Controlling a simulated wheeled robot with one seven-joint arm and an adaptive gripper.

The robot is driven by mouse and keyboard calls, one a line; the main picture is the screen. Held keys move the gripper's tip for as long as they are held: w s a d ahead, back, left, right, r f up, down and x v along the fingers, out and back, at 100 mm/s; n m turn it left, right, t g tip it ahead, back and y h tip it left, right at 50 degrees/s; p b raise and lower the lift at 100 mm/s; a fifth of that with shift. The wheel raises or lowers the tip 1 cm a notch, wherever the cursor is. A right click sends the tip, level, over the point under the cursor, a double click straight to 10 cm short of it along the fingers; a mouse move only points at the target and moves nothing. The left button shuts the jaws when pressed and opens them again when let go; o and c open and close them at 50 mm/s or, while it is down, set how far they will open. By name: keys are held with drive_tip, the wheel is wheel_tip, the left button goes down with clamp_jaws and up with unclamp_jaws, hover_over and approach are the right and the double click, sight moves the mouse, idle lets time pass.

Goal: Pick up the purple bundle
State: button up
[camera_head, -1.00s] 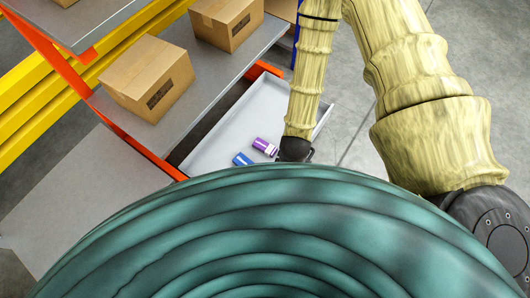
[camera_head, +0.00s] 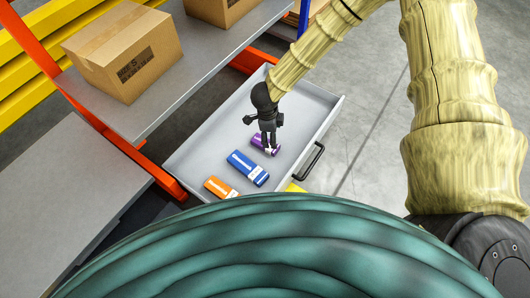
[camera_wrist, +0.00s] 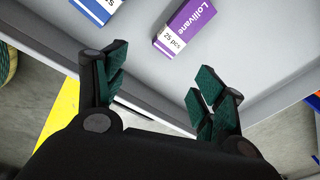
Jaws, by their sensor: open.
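The purple bundle (camera_head: 258,142) lies in the open grey drawer (camera_head: 205,155), partly hidden behind my gripper in the head view. In the wrist view the purple bundle (camera_wrist: 184,28) shows a white band with "25 pcs" and lies beyond my fingertips, between their lines. My gripper (camera_head: 268,138) is over the drawer, close to the bundle in the head view. In the wrist view my gripper (camera_wrist: 160,78) is open, with nothing between its fingers.
A blue bundle (camera_head: 248,168) and an orange bundle (camera_head: 219,187) lie in the same drawer. The drawer front has a black handle (camera_head: 310,161). A shelf with cardboard boxes (camera_head: 122,55) stands at the upper left, with orange uprights (camera_head: 35,40).

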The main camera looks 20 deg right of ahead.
drive_tip(key=shift+w+a+f+m+g+y+b, duration=0.15)
drive_tip(key=shift+w+f+m+y+b, duration=0.1)
drive_tip(key=shift+w+f+m+b, duration=0.85)
drive_tip(key=shift+w+a+f+m+g+y+b, duration=0.1)
drive_tip(key=shift+w+a+f+m+y+b, duration=0.35)
drive_tip(key=shift+f+b, duration=1.2)
drive_tip(key=shift+w+d+f+m+g+y+b, duration=0.1)
drive_tip(key=shift+w+f+m+b, duration=0.75)
drive_tip(key=shift+w+f+b, duration=0.4)
drive_tip(key=f+b, duration=0.4)
drive_tip(key=f, duration=0.1)
drive_tip(key=shift+s+d+f, duration=0.1)
drive_tip(key=shift+s+d, duration=0.05)
drive_tip(key=shift+s, duration=0.05)
drive_tip(key=shift+c, duration=0.2)
drive_tip(key=c, duration=1.1)
